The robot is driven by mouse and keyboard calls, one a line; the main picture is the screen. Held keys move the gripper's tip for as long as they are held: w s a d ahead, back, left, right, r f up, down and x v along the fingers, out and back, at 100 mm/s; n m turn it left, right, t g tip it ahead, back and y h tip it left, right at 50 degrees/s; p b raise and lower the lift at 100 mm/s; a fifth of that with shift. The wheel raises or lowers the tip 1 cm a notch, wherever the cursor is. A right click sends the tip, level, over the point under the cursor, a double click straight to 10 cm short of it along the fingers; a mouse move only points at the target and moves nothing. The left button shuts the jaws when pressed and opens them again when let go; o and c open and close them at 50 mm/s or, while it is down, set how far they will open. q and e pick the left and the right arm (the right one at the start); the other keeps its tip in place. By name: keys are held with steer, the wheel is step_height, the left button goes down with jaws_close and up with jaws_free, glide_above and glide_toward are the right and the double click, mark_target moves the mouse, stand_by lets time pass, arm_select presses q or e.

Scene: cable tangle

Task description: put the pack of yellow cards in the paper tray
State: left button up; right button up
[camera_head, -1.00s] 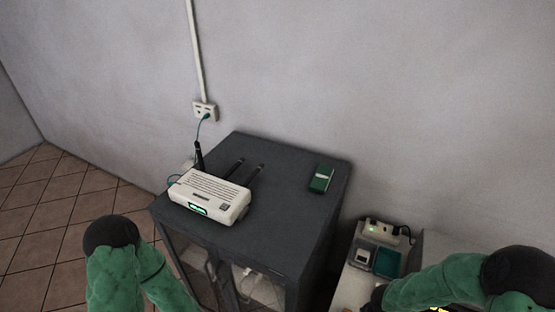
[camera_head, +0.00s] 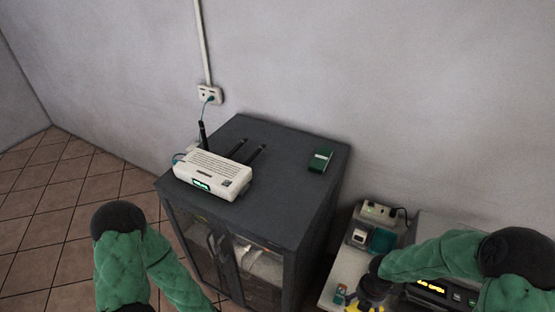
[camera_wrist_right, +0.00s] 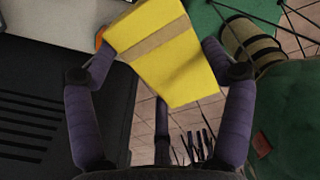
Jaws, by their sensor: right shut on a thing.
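The yellow pack of cards (camera_wrist_right: 168,50), with a tan band across it, is held between the two fingers of my right gripper (camera_wrist_right: 160,62) in the right wrist view. The gripper is shut on its sides, and the pack looks tilted. In the head view bits of yellow from the pack (camera_head: 379,309) show below my right wrist at the bottom edge; most of it is hidden or cut off. My left arm enters at the lower left, but its gripper is out of frame. I cannot make out the paper tray in either view.
A dark cabinet (camera_head: 252,210) carries a white router (camera_head: 212,175) with black antennas and a green pack (camera_head: 320,160).

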steer(key=w+a+r+m, duration=0.9)
steer(key=w+m, duration=0.1)
steer(key=m, duration=1.2)
steer(key=shift+w+a, duration=0.2)
steer(key=shift+w, duration=0.1)
steer(key=shift+d+f, duration=0.1)
